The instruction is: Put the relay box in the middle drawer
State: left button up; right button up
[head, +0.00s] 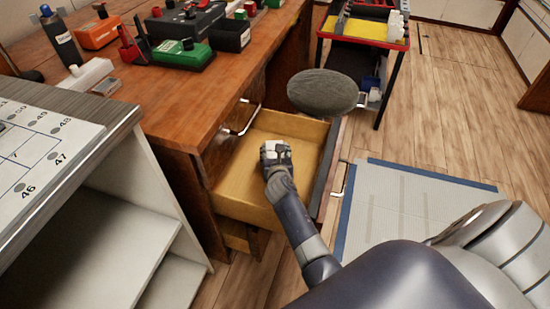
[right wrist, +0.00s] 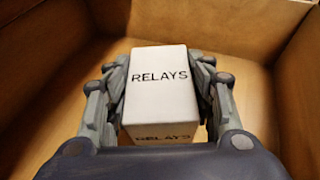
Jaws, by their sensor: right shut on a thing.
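The relay box (right wrist: 160,85) is a white box marked "RELAYS". In the right wrist view it stands between the two fingers of my right gripper (right wrist: 160,95), which touch it from both sides. In the head view my right gripper (head: 275,152) is over the inside of an open wooden drawer (head: 237,185), and the box is mostly hidden by it. The wrist view shows drawer walls around the box; I cannot tell whether the box touches the drawer floor. My left gripper is not in view.
A wooden workbench (head: 165,100) holds several devices, including a green one (head: 185,55). A round grey stool seat (head: 322,91) stands just behind the drawer. A grey cabinet with a numbered panel (head: 40,150) is at left. A blue-edged mat (head: 400,205) lies on the floor.

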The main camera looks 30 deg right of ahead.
jog(key=shift+f, duration=0.85)
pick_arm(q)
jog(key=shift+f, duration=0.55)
pick_arm(e)
jog(key=shift+r, duration=0.1)
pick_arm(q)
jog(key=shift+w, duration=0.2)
pick_arm(e)
jog(key=o, duration=1.2)
jog(key=shift+f, duration=0.2)
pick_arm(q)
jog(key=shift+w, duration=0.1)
pick_arm(e)
jog(key=shift+r, duration=0.1)
